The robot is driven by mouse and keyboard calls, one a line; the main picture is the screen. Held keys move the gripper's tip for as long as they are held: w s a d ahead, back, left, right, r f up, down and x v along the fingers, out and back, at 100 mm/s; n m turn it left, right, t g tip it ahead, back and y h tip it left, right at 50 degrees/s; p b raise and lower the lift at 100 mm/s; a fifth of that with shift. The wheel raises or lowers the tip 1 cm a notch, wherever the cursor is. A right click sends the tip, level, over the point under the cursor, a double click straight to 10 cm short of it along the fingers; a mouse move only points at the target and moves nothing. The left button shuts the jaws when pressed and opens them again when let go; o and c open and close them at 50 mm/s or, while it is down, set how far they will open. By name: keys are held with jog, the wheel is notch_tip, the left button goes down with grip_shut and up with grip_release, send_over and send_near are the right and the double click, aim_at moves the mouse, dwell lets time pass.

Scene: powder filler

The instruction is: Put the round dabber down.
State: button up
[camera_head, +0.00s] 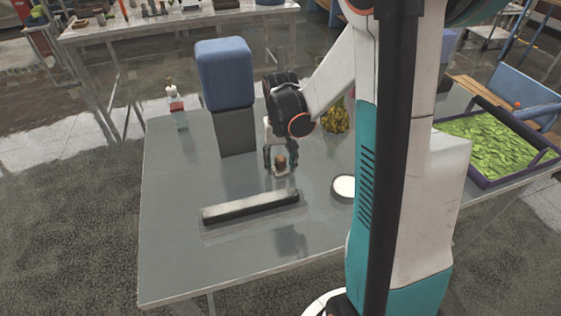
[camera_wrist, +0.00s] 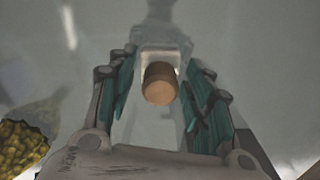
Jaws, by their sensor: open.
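The round dabber (camera_head: 281,161) has a brown cylindrical handle and a pale base. It appears to stand upright on the grey table (camera_head: 180,235), just behind the long pale bar. My gripper (camera_head: 281,156) is above and around it, pointing down. In the wrist view the dabber (camera_wrist: 160,84) sits between the two fingers of my gripper (camera_wrist: 160,62), with a visible gap on each side of its handle. The fingers are open. The contact of its base with the table is hard to make out.
A white round dish (camera_head: 343,186) is to the right. A blue block on a grey stand (camera_head: 236,130), a bottle (camera_head: 177,108) and a yellow-green textured thing (camera_head: 336,118) stand behind. The table's left front is clear.

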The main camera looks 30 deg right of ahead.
aim_at(280, 158)
notch_tip(280, 158, up, 12)
jog(key=p, duration=0.4)
jog(key=shift+r, duration=0.15)
dwell(0.4)
